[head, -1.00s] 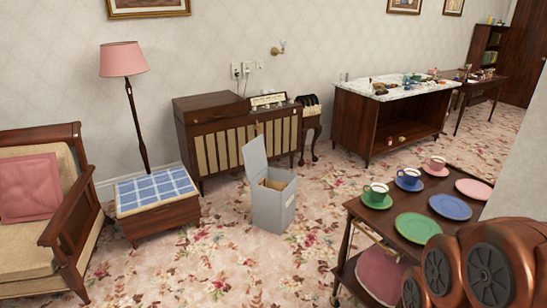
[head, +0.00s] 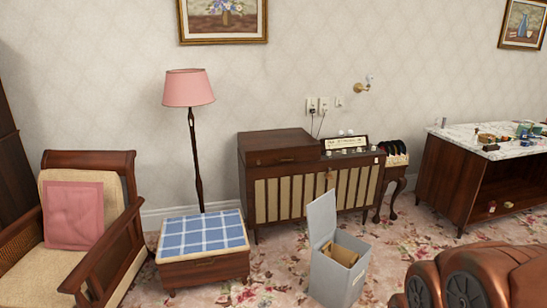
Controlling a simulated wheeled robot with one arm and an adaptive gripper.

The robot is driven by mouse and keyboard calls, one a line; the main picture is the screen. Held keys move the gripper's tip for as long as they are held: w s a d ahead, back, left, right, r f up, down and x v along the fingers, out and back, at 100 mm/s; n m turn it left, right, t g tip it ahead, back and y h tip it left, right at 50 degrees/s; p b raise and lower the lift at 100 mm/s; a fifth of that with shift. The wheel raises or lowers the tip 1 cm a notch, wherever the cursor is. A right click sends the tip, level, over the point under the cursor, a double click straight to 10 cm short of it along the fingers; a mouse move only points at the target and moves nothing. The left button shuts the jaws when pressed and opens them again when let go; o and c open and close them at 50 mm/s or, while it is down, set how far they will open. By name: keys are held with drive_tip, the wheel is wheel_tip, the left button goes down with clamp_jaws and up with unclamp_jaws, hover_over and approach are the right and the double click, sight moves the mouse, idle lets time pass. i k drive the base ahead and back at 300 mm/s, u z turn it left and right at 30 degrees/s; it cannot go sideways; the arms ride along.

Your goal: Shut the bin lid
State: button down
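The grey bin (head: 338,281) stands on the floral carpet in front of the wooden cabinet. Its lid (head: 322,220) is raised, standing up from the bin's left side. Something tan or brown (head: 340,256) shows inside the open top.
A stool with a blue checked top (head: 203,236) and an armchair (head: 85,225) stand to the left. A pink floor lamp (head: 190,90) and a wooden cabinet (head: 300,190) stand behind. A marble-topped counter (head: 480,150) is at right. Carpet is open around the bin's front.

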sight(320, 213)
drive_tip(key=u, duration=0.4)
drive_tip(key=i, duration=2.85)
drive_tip(key=u, duration=0.1)
